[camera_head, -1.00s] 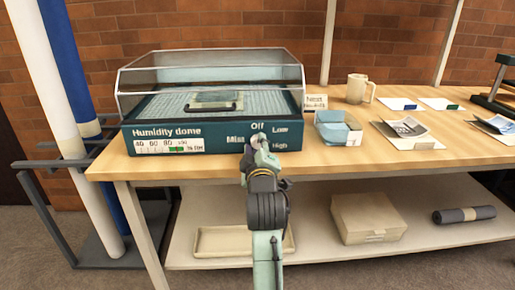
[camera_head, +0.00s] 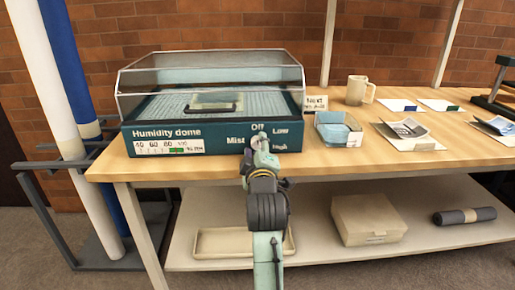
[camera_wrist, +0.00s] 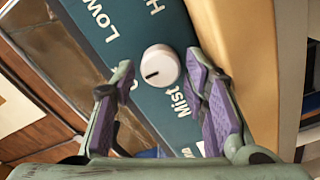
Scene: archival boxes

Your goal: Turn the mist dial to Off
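The mist dial is a round white knob (camera_wrist: 160,66) on the teal front panel of the humidity dome (camera_head: 190,140). In the wrist view its dark pointer mark faces lower left, roughly toward the Off label, which my left finger partly hides. Low and the start of High show above the dial, Mist below right. My gripper (camera_wrist: 158,75) is open, with its purple-padded fingers apart on either side of the dial and a visible gap to each. In the head view my gripper (camera_head: 261,146) is at the panel's right part and mostly covers the dial.
The clear-lidded dome stands on a wooden table (camera_head: 330,165). A lower shelf holds a box (camera_head: 367,218).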

